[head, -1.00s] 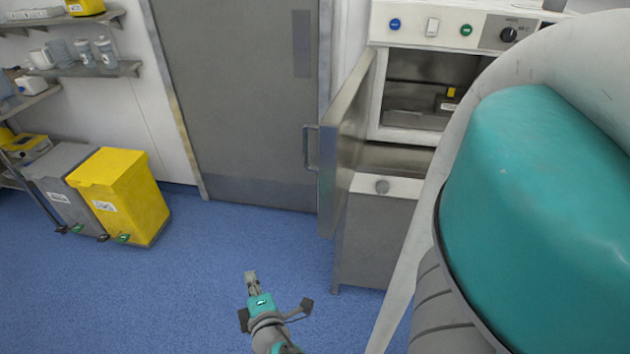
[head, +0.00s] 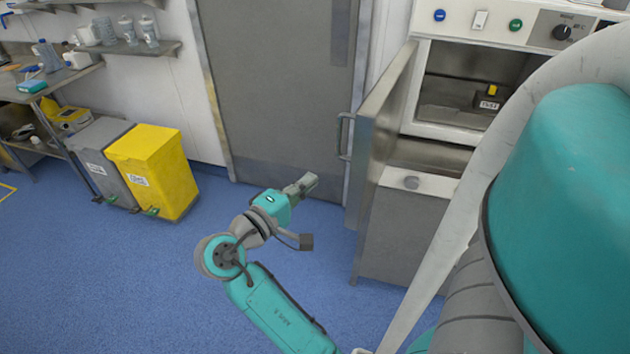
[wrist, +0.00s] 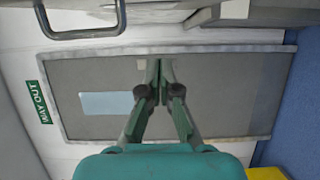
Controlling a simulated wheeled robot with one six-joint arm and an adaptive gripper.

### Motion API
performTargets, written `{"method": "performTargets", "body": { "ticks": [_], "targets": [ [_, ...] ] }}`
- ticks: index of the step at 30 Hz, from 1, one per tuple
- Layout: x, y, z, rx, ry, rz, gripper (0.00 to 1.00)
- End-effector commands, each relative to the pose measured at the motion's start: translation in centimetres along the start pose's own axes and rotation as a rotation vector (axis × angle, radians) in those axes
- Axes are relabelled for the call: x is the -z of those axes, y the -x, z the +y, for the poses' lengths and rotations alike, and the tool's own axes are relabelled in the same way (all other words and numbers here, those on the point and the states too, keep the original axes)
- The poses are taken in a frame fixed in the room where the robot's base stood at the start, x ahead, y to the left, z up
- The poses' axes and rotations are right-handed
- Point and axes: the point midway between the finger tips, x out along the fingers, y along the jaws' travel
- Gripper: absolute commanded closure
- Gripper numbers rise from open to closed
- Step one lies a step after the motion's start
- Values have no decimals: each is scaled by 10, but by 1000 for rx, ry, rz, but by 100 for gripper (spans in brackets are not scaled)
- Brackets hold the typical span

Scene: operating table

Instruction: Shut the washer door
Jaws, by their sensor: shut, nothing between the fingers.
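The washer (head: 440,22) stands at the right in the head view, with buttons and a dial on its top panel. Its steel door (head: 383,130) is swung open to the left, seen nearly edge-on, with a handle (head: 345,136) on its left face. Inside the open chamber (head: 455,92) sits a dark item with a yellow part (head: 490,95). My gripper (head: 308,183) is shut and empty, left of the open door and apart from it. In the wrist view my gripper (wrist: 158,65) has its fingertips together. A metal handle (wrist: 82,30) shows there at the upper left.
A closed grey room door (head: 285,80) is in the back wall. A yellow bin (head: 155,170) and a grey bin (head: 100,155) stand at the left beside shelves (head: 130,50). The blue floor (head: 120,270) between is clear. Part of my arm hides the washer's right side.

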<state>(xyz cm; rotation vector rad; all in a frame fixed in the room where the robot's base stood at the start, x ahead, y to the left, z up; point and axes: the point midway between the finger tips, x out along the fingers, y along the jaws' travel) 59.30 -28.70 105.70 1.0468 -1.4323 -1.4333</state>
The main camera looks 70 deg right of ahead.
Motion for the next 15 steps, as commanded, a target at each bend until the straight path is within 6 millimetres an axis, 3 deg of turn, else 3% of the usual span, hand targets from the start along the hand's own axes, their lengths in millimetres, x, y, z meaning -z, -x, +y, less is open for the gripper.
{"method": "performTargets", "body": {
  "ticks": [15],
  "targets": [
    [-1,-81,0,0,0,-3,100]
  ]
}}
